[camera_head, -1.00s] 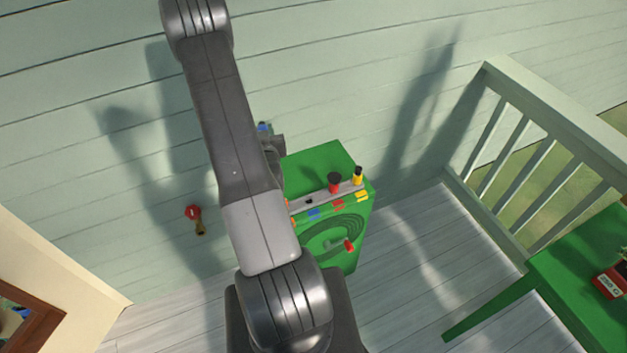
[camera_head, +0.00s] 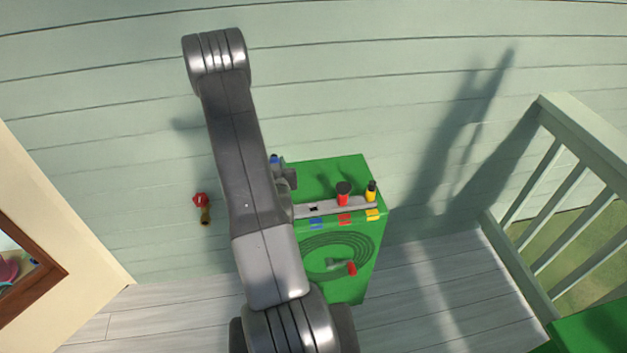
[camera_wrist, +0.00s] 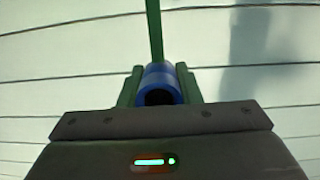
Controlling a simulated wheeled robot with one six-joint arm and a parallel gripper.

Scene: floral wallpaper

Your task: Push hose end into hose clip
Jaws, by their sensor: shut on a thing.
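In the wrist view my gripper (camera_wrist: 158,84) is shut on a blue ring-shaped piece (camera_wrist: 158,72) with a dark round opening facing the camera. A green strip (camera_wrist: 154,30) runs up from behind it. In the head view the blue piece (camera_head: 274,159) shows as a small tip beside my arm, at the left edge of a green box (camera_head: 330,173). The box has a grey rail (camera_head: 328,209) with a dark empty hole (camera_head: 313,208) above a blue label (camera_head: 316,223). My arm hides the rail's left end and most of my gripper.
A red-and-black piece (camera_head: 344,193) and a yellow-and-black piece (camera_head: 371,191) stand in the rail's right part. A coil picture (camera_head: 335,240) and a red handle (camera_head: 351,268) are on the box front. A red-handled tap (camera_head: 201,200) is on the wall; a railing (camera_head: 590,130) stands right.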

